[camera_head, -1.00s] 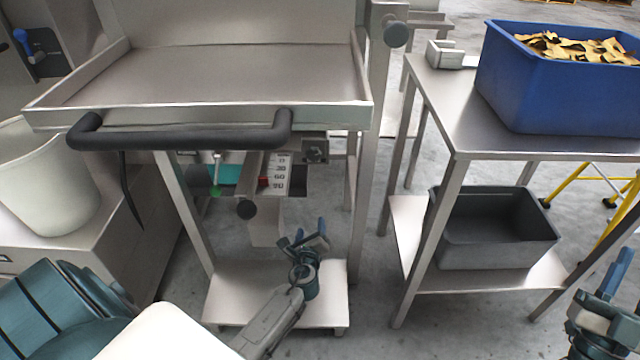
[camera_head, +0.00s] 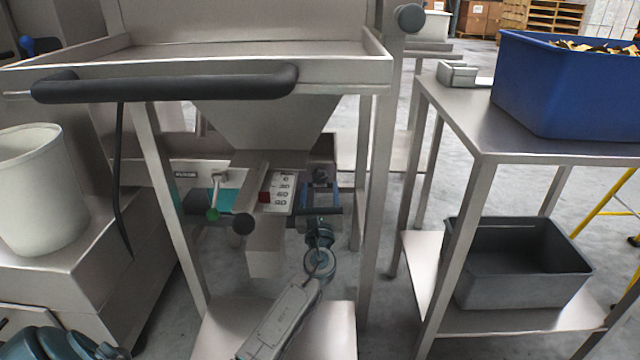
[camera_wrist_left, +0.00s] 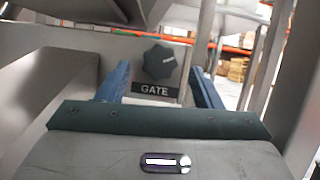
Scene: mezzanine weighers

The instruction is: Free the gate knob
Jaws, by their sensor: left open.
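My left gripper (camera_wrist_left: 160,70) is open, with one blue finger on each side of the knob in that picture. I cannot tell whether either finger touches it. My right gripper is out of view.
A black ball handle (camera_head: 243,224) and a green-tipped lever (camera_head: 213,214) stick out left of my gripper. A thick black bar (camera_head: 165,88) runs along the tray above. Steel legs flank the space. A side table holds a blue bin (camera_head: 560,95) and a grey bin (camera_head: 520,280).

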